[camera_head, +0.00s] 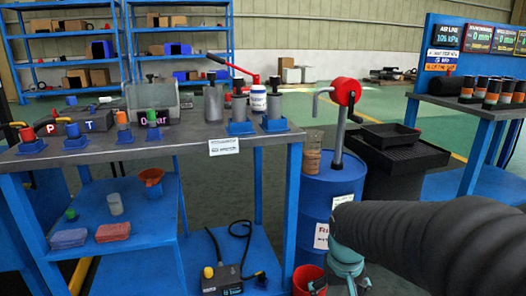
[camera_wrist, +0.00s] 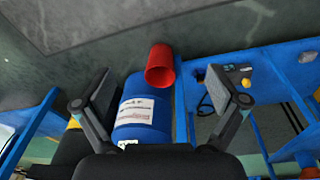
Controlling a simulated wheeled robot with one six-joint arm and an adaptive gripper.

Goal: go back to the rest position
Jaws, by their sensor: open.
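My gripper (camera_wrist: 158,76) is open in the wrist view, with its two dark fingers spread wide and nothing between them that it touches. Beyond the fingers are a blue drum (camera_wrist: 141,125) with a white label and a red bucket (camera_wrist: 160,66). In the head view my arm reaches in from the lower right, with its black sleeve and teal wrist in front of the blue drum (camera_head: 318,205). The fingers are not clear in that view. The red bucket (camera_head: 306,280) stands on the floor left of my wrist, cut off by the lower edge.
A blue workbench (camera_head: 190,140) holds valves and bottles at left. A red-cranked pump (camera_head: 345,92) tops the drum. A black tray stand (camera_head: 395,155) is right of it, close to my arm. Another bench (camera_head: 455,104) with several cylinders is at far right. Open green floor lies behind.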

